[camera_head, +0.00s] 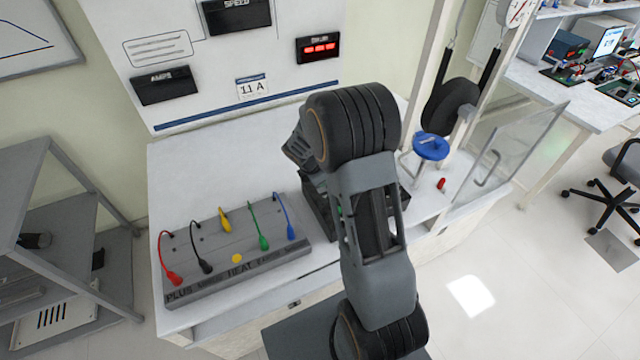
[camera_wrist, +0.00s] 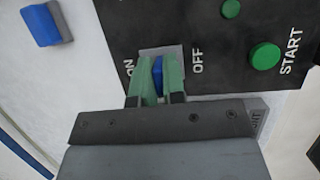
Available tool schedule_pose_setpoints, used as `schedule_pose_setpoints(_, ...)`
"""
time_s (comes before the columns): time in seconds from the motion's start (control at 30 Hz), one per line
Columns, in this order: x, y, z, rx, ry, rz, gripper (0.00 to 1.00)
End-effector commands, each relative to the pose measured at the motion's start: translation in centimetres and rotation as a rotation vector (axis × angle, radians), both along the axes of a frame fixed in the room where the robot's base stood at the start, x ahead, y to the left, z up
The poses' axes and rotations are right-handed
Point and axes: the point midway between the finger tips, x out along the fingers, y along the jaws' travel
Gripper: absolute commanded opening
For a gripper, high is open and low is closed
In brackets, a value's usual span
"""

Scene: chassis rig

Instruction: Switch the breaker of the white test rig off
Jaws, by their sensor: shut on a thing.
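The breaker is a blue lever (camera_wrist: 158,72) on a grey plate (camera_wrist: 160,51), set in a dark panel (camera_wrist: 225,75) of the white rig (camera_head: 200,165). In the wrist view, "ON" is printed left of the lever and "OFF" right of it. My gripper (camera_wrist: 157,83) has its two green fingers shut on the blue lever, one on each side. The lever's base is partly hidden by the fingers, so I cannot tell which way it leans. In the head view my arm hides the gripper and most of the panel.
A green START button (camera_wrist: 265,56) and a smaller green button (camera_wrist: 231,9) sit right of the lever. A blue and grey block (camera_wrist: 46,24) is at upper left. A grey board with coloured plugs (camera_head: 236,254) lies left of my arm, and a blue handwheel (camera_head: 430,147) stands right.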

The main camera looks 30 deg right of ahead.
Motion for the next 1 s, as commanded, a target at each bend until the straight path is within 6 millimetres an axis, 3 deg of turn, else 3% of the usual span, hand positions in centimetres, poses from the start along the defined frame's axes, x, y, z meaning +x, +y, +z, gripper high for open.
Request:
schedule_pose_setpoints(0.03, -0.1, 0.0, -0.7, -0.001, -0.044, 0.001, 0.00)
schedule_pose_setpoints(0.43, -1.0, -0.1, -0.7, -0.002, -0.285, 0.000, 0.00)
schedule_pose_setpoints(1.0, -1.3, -0.1, -0.2, -0.003, -0.358, -0.002, 0.00)
